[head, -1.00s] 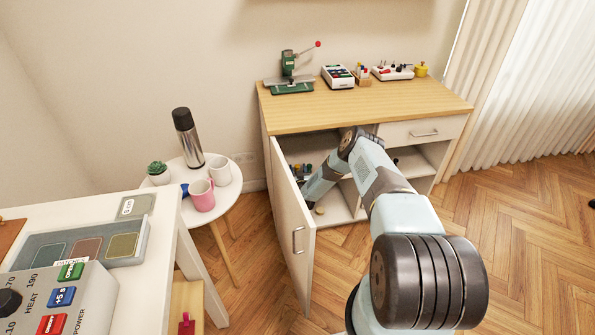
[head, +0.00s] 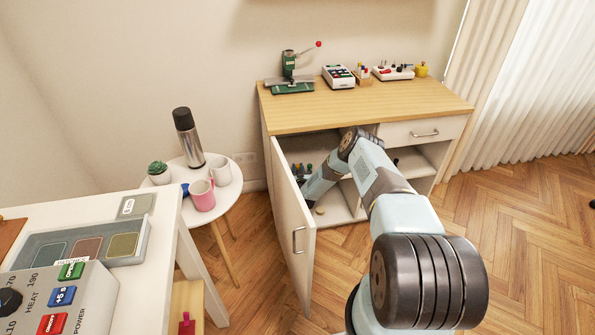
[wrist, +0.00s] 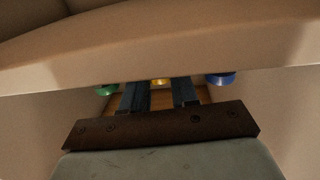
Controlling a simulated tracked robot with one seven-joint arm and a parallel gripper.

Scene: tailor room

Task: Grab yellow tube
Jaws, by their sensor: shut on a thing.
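The yellow tube (wrist: 160,82) shows in the wrist view as a small yellow end between the two dark fingers of my gripper (wrist: 160,88). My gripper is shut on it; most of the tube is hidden. A green-ended thing (wrist: 105,91) is just left of the fingers and a blue-ended one (wrist: 220,79) just right. In the head view my arm reaches into the open left side of the cabinet (head: 365,105).
The cabinet's left door (head: 292,240) stands open beside my arm. In the wrist view a pale board edge (wrist: 160,65) runs across, close above the fingers. A round table (head: 222,190) with mugs and a flask is left of the door. The floor at right is clear.

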